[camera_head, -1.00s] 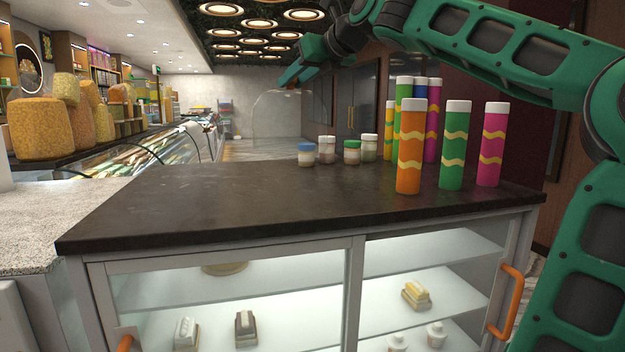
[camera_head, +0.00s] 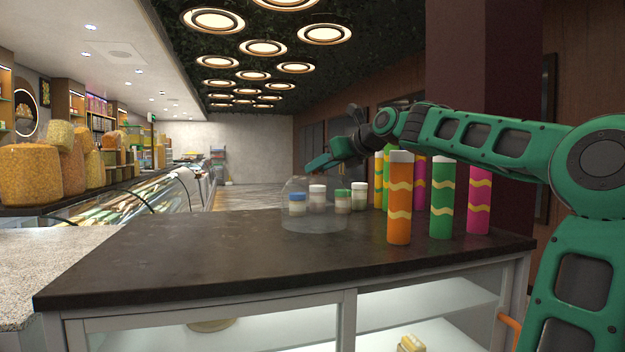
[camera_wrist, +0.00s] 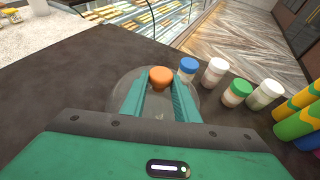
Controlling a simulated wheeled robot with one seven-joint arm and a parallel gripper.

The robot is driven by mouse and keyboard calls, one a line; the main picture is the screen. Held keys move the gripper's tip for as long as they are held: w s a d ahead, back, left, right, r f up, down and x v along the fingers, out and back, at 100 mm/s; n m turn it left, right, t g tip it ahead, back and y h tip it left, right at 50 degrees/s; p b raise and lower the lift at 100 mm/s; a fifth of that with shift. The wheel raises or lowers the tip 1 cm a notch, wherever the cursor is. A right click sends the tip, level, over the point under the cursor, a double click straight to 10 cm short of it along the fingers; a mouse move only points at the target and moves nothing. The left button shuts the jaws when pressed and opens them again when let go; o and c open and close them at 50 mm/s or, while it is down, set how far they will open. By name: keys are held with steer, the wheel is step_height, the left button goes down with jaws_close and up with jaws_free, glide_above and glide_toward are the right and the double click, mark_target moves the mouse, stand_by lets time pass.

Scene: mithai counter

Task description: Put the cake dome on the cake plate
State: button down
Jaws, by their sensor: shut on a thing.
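The cake dome (camera_head: 300,212) is clear, with an orange knob (camera_wrist: 160,75) on top. My gripper (camera_head: 318,164) is above the dome; the wrist view shows its green fingers (camera_wrist: 158,100) shut around the knob. No cake plate shows clearly. A round tan thing (camera_head: 210,325) shows partly behind the cabinet glass below the counter; I cannot tell what it is.
Small jars with blue (camera_wrist: 188,65), white (camera_wrist: 215,70) and green (camera_wrist: 238,92) lids stand close by the dome. Several tall coloured tubes (camera_head: 399,200) stand at the right of the counter (camera_head: 180,252). The counter's left and front are clear.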

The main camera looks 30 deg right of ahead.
steer(key=shift+f, duration=1.2)
steer(key=c, duration=1.4)
jaws_free()
